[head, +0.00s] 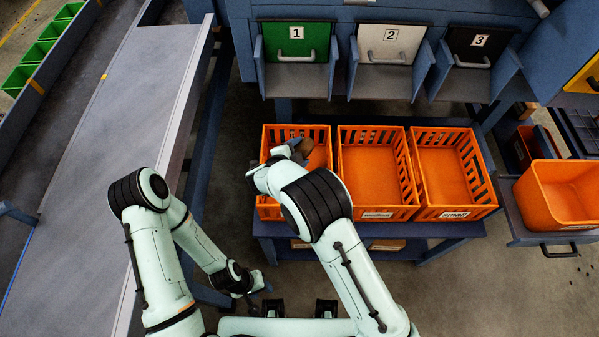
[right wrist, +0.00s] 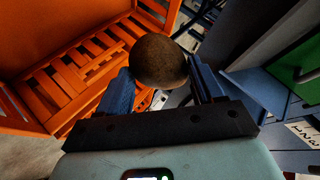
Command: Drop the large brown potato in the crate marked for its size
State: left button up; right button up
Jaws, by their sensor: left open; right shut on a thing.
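The large brown potato (right wrist: 158,62) sits between the blue fingers of my right gripper (right wrist: 163,88), which is shut on it. In the head view the potato (head: 305,147) is partly hidden by my right gripper (head: 298,149), which is over the left orange crate (head: 318,133). That crate's front label is hidden behind my right arm. The middle crate (head: 392,213) has a label too small to read surely, and the right crate (head: 470,212) is marked small. My left gripper (head: 262,288) is low, in front of the crates and apart from them; it is open and empty.
Chutes with a green door 1 (head: 297,44), a white door 2 (head: 392,44) and a black door 3 (head: 480,45) stand behind the crates. A grey conveyor (head: 110,120) runs along the left. An orange bin (head: 562,195) stands at the right.

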pick_arm(q)
jog(key=s+f+b, duration=0.1)
jog(key=f, duration=0.1)
jog(key=s+f+b, duration=0.1)
jog(key=f+b, duration=0.1)
jog(key=shift+s+f, duration=0.1)
jog(key=shift+s, duration=0.05)
pick_arm(e)
notch_tip(320, 180, down, 6)
jog(key=shift+r, duration=0.1)
jog(key=o, duration=1.2)
pick_arm(q)
jog(key=shift+f+b, duration=0.15)
jog(key=shift+b, duration=0.25)
pick_arm(e)
jog(key=v, duration=1.3)
jog(key=shift+a, duration=0.15)
pick_arm(q)
jog(key=shift+s, duration=0.1)
pick_arm(e)
jog(key=shift+s, duration=0.1)
